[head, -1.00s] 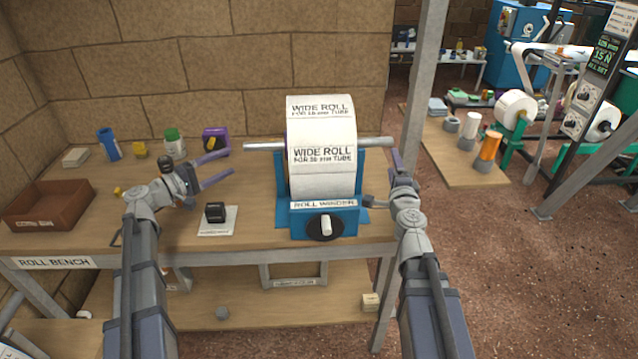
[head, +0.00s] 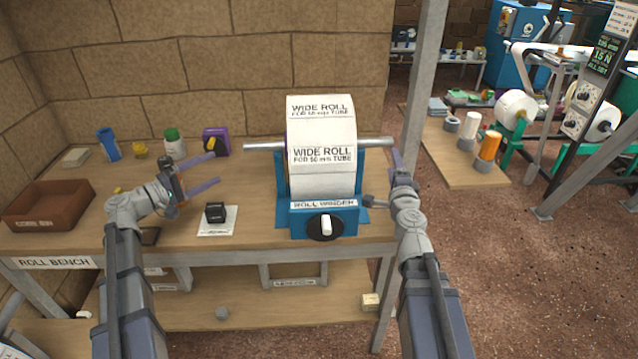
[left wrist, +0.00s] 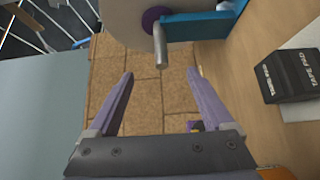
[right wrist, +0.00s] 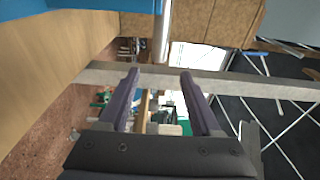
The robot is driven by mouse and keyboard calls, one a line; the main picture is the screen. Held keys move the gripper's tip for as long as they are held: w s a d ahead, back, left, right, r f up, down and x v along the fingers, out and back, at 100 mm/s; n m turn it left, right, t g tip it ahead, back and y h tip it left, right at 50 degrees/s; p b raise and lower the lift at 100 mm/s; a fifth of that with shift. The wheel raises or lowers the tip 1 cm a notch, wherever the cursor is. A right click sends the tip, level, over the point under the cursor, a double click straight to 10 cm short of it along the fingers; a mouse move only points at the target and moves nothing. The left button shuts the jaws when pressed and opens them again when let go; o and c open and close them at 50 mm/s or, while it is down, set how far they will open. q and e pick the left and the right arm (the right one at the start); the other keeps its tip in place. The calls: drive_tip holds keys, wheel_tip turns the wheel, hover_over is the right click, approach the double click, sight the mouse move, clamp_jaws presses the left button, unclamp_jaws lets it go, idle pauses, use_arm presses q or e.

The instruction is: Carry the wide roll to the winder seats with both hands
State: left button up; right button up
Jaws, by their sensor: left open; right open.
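The wide roll (head: 322,172) is a big white roll with printed labels, sitting on its metal bar (head: 264,146) in the blue roll winder (head: 280,215). The bar sticks out on both sides of the winder. My left gripper (head: 215,165) is open and empty, left of the bar's left end and apart from it. In the left wrist view the bar end (left wrist: 160,48) shows beyond the open fingers. My right gripper (head: 396,165) is open close to the bar's right end. In the right wrist view the bar (right wrist: 162,35) shows beyond the open fingers; whether they touch is unclear.
A tape pad (head: 215,212) lies on the bench between the left arm and the winder. A brown tray (head: 48,205), a blue cup (head: 108,145), a green-capped bottle (head: 174,143) and a purple dispenser (head: 215,140) stand to the left. A grey post (head: 420,100) rises at right.

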use_arm(q)
drive_tip(key=shift+v, duration=1.3)
use_arm(e)
drive_tip(key=o, duration=0.3)
use_arm(q)
drive_tip(key=x, duration=0.7)
drive_tip(key=shift+s, duration=0.1)
